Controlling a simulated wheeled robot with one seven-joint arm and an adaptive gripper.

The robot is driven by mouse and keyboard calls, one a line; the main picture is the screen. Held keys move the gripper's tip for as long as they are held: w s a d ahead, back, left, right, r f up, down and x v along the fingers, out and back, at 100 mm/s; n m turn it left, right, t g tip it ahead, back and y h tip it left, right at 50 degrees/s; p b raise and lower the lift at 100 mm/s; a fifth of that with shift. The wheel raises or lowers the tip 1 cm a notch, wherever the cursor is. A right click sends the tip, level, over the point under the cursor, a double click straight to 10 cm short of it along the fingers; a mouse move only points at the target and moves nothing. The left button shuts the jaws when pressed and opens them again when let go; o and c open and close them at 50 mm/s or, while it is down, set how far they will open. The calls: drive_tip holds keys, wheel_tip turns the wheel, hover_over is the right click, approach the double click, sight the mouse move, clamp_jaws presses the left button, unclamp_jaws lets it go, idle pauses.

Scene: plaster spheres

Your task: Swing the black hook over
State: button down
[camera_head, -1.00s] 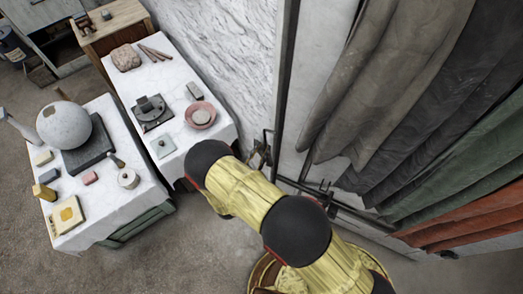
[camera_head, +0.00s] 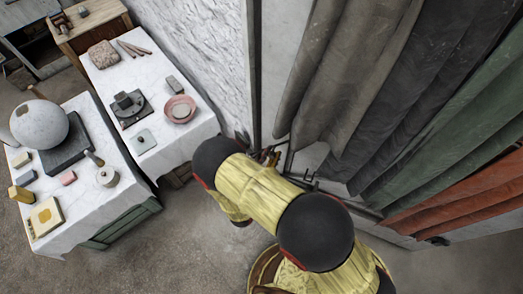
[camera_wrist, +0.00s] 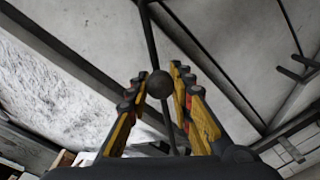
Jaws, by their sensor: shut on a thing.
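The black hook (camera_wrist: 160,84) shows in the wrist view as a dark rod with a round ball end, running up between the fingers. My gripper (camera_wrist: 160,76) has its yellow and black fingers on either side of the ball and is shut on it. In the head view my gripper (camera_head: 270,156) is small and partly hidden behind my arm, beside the dark upright frame at the wall. The hook's far end and its fixing are not clear.
Heavy grey, green and rust curtains (camera_head: 400,90) hang close on the right. A dark post (camera_head: 254,70) stands at the plaster wall. Two cloth-covered tables on the left hold a plaster sphere (camera_head: 40,125), a pink bowl (camera_head: 180,109) and several small things. Bare floor (camera_head: 190,235) lies between.

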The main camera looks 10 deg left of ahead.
drive_tip(key=d+f+m+b, duration=0.4)
drive_tip(key=f+m+b, duration=0.1)
drive_tip(key=f, duration=0.3)
drive_tip(key=s+d+f+m+y+b, duration=0.1)
drive_tip(key=d+f+m+b, duration=0.3)
drive_tip(key=f+b, duration=0.3)
drive_tip(key=shift+s+f+m, duration=0.2)
drive_tip(key=shift+f+m, duration=0.4)
drive_tip(key=shift+f, duration=0.05)
drive_tip(key=shift+d+f, duration=0.1)
drive_tip(key=shift+d, duration=0.05)
drive_tip(key=c, duration=1.9)
unclamp_jaws()
drive_tip(key=shift+f, duration=0.1)
drive_tip(key=o, duration=0.3)
drive_tip(key=shift+o, duration=0.2)
drive_tip(key=shift+r, duration=0.2)
drive_tip(key=shift+s, duration=0.1)
drive_tip(key=s+a+r, duration=0.1)
drive_tip(key=s+a, duration=0.1)
drive_tip(key=s, duration=0.9)
drive_tip(key=shift+s, duration=0.3)
